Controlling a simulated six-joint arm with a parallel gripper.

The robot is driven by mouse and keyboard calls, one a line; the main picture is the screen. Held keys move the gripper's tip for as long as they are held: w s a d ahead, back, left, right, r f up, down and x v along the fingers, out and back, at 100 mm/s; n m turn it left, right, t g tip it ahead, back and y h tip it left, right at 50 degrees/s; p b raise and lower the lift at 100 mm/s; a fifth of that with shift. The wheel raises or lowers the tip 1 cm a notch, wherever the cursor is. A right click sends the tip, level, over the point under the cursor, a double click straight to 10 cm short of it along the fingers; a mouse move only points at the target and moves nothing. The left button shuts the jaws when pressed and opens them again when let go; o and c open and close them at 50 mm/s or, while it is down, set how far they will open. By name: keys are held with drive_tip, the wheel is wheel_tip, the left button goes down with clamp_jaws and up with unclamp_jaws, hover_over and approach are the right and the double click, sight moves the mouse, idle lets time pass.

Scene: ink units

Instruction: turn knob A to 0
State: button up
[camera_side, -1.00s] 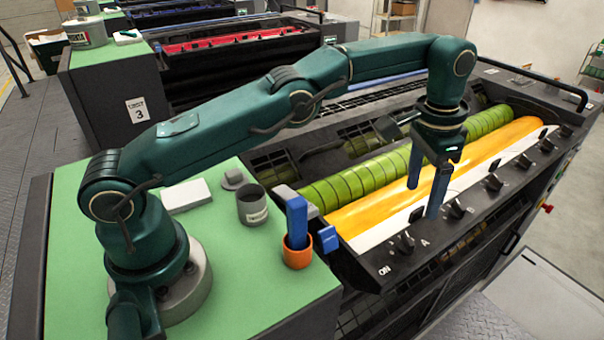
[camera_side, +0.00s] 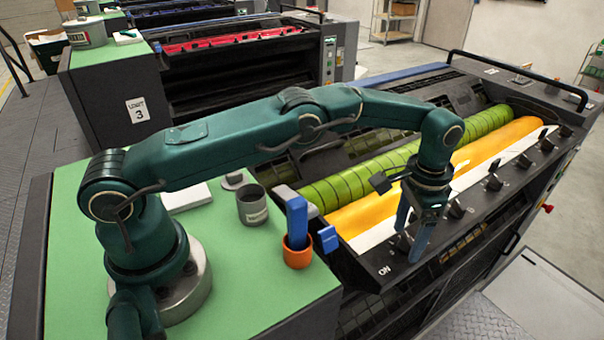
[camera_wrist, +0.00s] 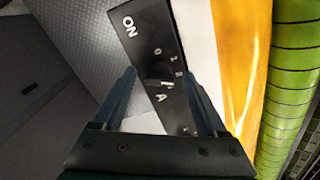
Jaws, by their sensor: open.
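Knob A (camera_wrist: 158,83) is a small dark knob on the black control panel (camera_wrist: 147,22), above the letter A in the wrist view. A pale bar shows on it, lying roughly crosswise in that view. My gripper (camera_wrist: 158,76) is open, with one finger on each side of the knob in the picture. In the side view my gripper (camera_side: 407,246) points down at the near end of the panel, its fingers largely hiding the knob. I cannot tell whether they touch it.
More black knobs (camera_side: 494,182) stand in a row along the panel. An orange roller (camera_side: 365,215) and a green roller (camera_side: 340,188) run beside it. An orange cup (camera_side: 297,257) with a blue tool stands on the green top. The space above the panel's far end is clear.

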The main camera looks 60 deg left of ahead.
clamp_jaws()
drive_tip(key=n, duration=0.4)
drive_tip(key=shift+d+n, duration=0.1)
drive_tip(key=shift+n, duration=0.2)
drive_tip(key=n, duration=0.5)
drive_tip(key=shift+d, duration=0.1)
drive_tip(key=n, duration=0.5)
drive_tip(key=shift+w+r+n, duration=0.1)
drive_tip(key=shift+w+n, duration=0.05)
drive_tip(key=shift+n, duration=0.25)
drive_tip(key=n, duration=0.4)
drive_tip(key=shift+n, duration=0.4)
